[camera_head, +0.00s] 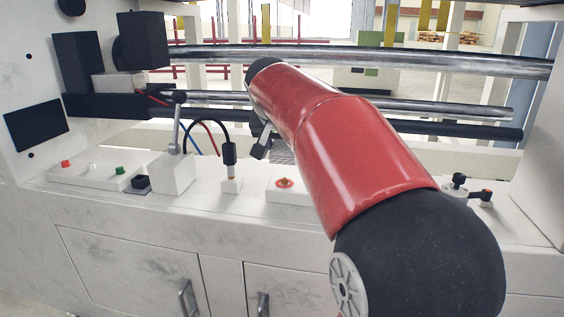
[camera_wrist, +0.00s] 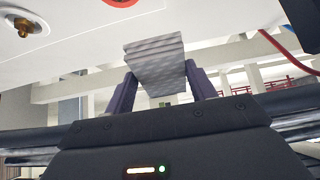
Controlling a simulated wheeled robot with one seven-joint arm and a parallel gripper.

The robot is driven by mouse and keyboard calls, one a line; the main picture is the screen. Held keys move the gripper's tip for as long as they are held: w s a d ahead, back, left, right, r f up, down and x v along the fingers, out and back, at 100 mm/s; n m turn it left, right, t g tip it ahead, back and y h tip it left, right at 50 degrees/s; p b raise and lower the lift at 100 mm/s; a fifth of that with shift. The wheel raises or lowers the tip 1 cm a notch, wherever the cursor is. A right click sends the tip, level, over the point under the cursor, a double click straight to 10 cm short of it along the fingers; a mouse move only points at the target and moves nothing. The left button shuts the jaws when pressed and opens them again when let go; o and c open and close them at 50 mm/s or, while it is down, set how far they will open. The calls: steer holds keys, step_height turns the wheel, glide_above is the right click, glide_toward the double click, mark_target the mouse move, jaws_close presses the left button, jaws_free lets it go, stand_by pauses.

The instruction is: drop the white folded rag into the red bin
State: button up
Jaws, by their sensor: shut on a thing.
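The white folded rag (camera_wrist: 155,50) shows light grey and layered in the wrist view. My gripper (camera_wrist: 160,78) is shut on it, with one dark finger on each side, and the rag sticks out past the fingertips. In the head view my red and black arm hides most of the gripper, and I cannot clearly make out the rag there. The red bin is not in view in either picture.
A white machine with a control ledge (camera_head: 100,185) stands in front of me. A lever block (camera_head: 172,172), a red button box (camera_head: 288,190) and small knobs (camera_head: 480,198) rise from it. Metal rollers (camera_head: 460,64) cross behind. Cabinet doors (camera_head: 130,265) are below.

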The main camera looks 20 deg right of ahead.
mark_target(284, 147)
steer(key=shift+w+d+f, duration=0.15)
steer(key=shift+w+f, duration=0.05)
steer(key=shift+f, duration=0.9)
steer(key=f, duration=0.1)
steer(key=f+b, duration=0.1)
steer(key=shift+w+d+f, duration=0.25)
steer(key=shift+w+f, duration=0.05)
steer(key=shift+f, duration=0.05)
steer(key=shift+w+r+g+y+p, duration=0.15)
steer(key=shift+r+g+y+p, duration=0.15)
steer(key=shift+r+g+p, duration=0.45)
steer(key=shift+w+d+f+g+y+p, duration=0.1)
steer(key=shift+f+g+y+p, duration=0.1)
steer(key=shift+g+y+p, duration=0.45)
steer(key=shift+f, duration=0.95)
steer(key=shift+f+b, duration=0.15)
steer(key=shift+b, duration=0.15)
steer(key=o, duration=1)
steer(key=shift+c, duration=0.2)
